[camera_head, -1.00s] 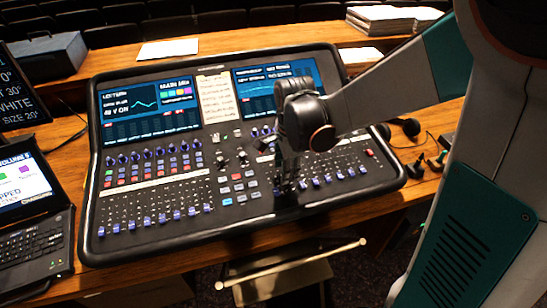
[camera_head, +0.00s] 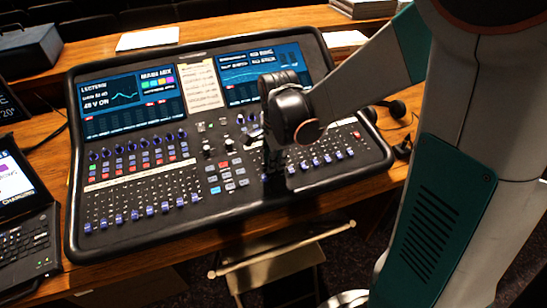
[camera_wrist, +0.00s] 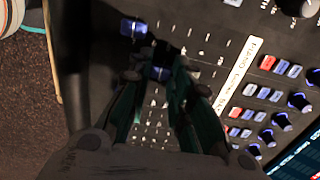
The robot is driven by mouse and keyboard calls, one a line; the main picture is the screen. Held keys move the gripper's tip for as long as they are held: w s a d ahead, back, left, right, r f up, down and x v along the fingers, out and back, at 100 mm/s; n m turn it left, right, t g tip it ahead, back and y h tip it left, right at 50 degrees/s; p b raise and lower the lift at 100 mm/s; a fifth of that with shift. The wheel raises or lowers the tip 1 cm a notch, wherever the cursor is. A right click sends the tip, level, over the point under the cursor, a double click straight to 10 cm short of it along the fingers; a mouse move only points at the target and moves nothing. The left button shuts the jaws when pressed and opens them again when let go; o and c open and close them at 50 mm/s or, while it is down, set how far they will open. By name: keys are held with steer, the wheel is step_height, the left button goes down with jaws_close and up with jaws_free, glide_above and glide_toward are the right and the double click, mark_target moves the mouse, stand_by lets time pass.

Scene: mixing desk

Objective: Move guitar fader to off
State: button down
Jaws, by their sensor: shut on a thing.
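The mixing desk (camera_head: 95,235) is a black console with rows of blue-capped faders along its front. My gripper (camera_head: 270,172) points down at the left end of its right-hand fader bank. In the wrist view my gripper (camera_wrist: 160,80) has its two dark green fingers shut on a blue fader cap (camera_wrist: 158,73), near the fader row's front end. Another blue fader cap (camera_wrist: 133,27) stands free just beyond the fingertips. A white label strip (camera_wrist: 240,72) reads "PIANO" at one end; the held fader's own label is partly hidden and cannot be read surely.
A laptop (camera_head: 28,245) sits left of the desk. Two lit screens (camera_head: 128,97) fill the desk's back, with a paper note between them. A folding stool (camera_head: 280,262) stands in front. Cables and headphones lie right of the desk.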

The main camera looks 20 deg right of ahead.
mark_target(278, 177)
steer(key=shift+s+f, duration=0.15)
steer(key=shift+s, duration=0.85)
steer(key=shift+s+f, duration=0.1)
steer(key=shift+s, duration=0.85)
steer(key=c, duration=1.4)
jaws_free()
steer(key=shift+s, duration=0.1)
steer(key=shift+c, duration=0.2)
steer(key=shift+r, duration=0.15)
step_height(278, 177, up, 12)
steer(key=s, duration=0.1)
steer(key=shift+s, duration=0.15)
steer(key=s+r+n+t, duration=0.2)
steer(key=s+n+t, duration=0.4)
steer(key=n, duration=1.2)
steer(key=s, duration=0.3)
steer(key=shift+r, duration=0.4)
